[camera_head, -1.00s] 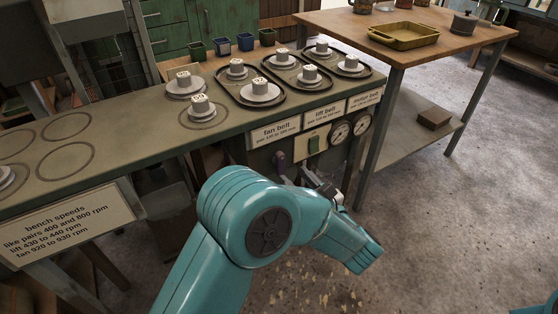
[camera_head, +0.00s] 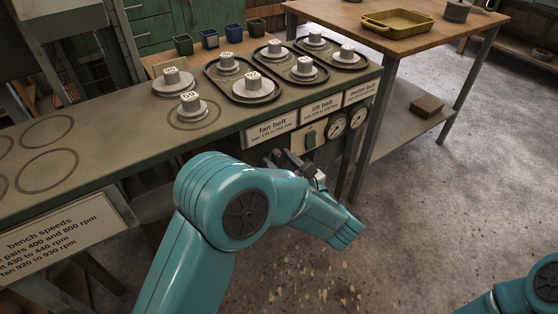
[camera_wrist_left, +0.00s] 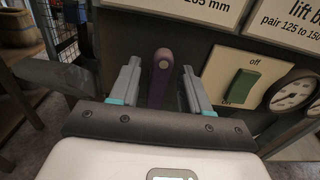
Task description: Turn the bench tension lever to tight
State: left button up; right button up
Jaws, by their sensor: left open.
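The bench tension lever (camera_wrist_left: 162,75) is a purple-grey handle on the bench front, under the fan belt sign. In the left wrist view it stands nearly upright between the two open fingers of my left gripper (camera_wrist_left: 160,88), with a gap on either side. Whether it touches a finger I cannot tell. In the head view my left gripper (camera_head: 283,160) is at the bench front below the fan belt sign (camera_head: 273,129), and it hides most of the lever. Part of my right arm shows at the lower right; its gripper is out of view.
A green switch (camera_wrist_left: 243,86) marked "off" and a dial gauge (camera_wrist_left: 293,92) sit right of the lever. Pulleys on trays (camera_head: 240,98) stand on the bench top (camera_head: 130,150). A wooden table (camera_head: 340,20) stands at the back right. The floor in front is clear.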

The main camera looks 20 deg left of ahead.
pick_arm(q)
jog(key=shift+c, duration=0.3)
grip_shut()
jog(key=shift+r+m+p, duration=0.2)
jog(key=shift+m+p, duration=0.2)
jog(key=shift+p, duration=0.45)
jog(key=m+p, duration=0.4)
jog(key=p, duration=0.1)
jog(key=m+p, duration=0.1)
jog(key=p, duration=0.1)
jog(key=shift+w+d+m, duration=0.25)
jog(key=shift+m, duration=0.15)
jog(key=shift+w+d+f+m+p, duration=0.1)
jog(key=shift+f+m+p, duration=0.1)
jog(key=shift+m+p, duration=1.2)
jog(key=shift+w+a+f+m+p, duration=0.1)
jog(key=shift+f+m+p, duration=0.3)
jog(key=shift+m, duration=1.85)
jog(key=shift+w+d+f+m+p, duration=0.1)
jog(key=shift+m+p, duration=0.95)
jog(key=shift+m, duration=0.8)
pick_arm(e)
notch_tip(320, 180, up, 14)
jog(key=s+a, duration=0.1)
jog(key=shift+s+n, duration=0.25)
jog(key=shift+n, duration=0.05)
pick_arm(q)
jog(key=shift+m, duration=0.3)
